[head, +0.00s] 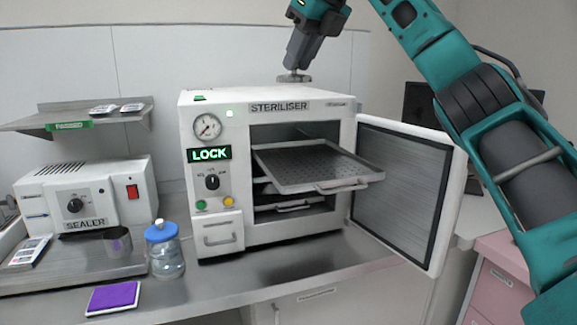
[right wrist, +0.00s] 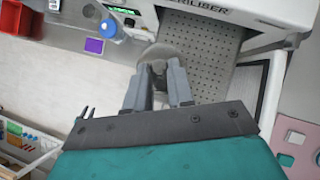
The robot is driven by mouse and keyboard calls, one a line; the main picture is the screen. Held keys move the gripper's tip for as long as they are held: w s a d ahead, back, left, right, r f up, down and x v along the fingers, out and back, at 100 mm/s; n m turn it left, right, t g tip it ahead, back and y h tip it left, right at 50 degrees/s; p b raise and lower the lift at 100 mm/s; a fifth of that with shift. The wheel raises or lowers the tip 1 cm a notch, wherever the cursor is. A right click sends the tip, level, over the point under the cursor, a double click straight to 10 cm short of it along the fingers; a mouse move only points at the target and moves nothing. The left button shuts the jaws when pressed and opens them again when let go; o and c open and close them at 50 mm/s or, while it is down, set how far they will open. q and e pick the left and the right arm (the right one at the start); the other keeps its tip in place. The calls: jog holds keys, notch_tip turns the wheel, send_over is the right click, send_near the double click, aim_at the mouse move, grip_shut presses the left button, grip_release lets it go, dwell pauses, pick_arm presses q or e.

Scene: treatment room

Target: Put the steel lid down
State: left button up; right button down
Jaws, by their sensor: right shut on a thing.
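The steel lid (head: 293,78) is a small, thin grey disc held level above the steriliser top in the head view. My right gripper (head: 298,62) points down and is shut on it. In the right wrist view the fingers (right wrist: 158,72) grip the lid's middle, and the round lid (right wrist: 178,53) shows around their tips. I cannot tell whether the lid touches the top of the white steriliser (head: 230,98). My left gripper is not in view.
The steriliser door (head: 405,190) stands open to the right, with a perforated tray (head: 315,172) pulled partly out. A sealer (head: 90,195), steel cup (head: 118,243), blue-capped jar (head: 165,262) and purple pad (head: 113,298) are on the left. A shelf (head: 60,118) hangs above the sealer.

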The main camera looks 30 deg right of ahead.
notch_tip(320, 180, down, 14)
jog(key=b, duration=0.4)
jog(key=shift+s+f, duration=0.15)
jog(key=shift+f, duration=0.45)
notch_tip(320, 180, down, 4)
jog(key=shift+r+b, duration=0.2)
jog(key=shift+b, duration=0.25)
jog(key=shift+f, duration=0.15)
jog(key=c, duration=1)
grip_release()
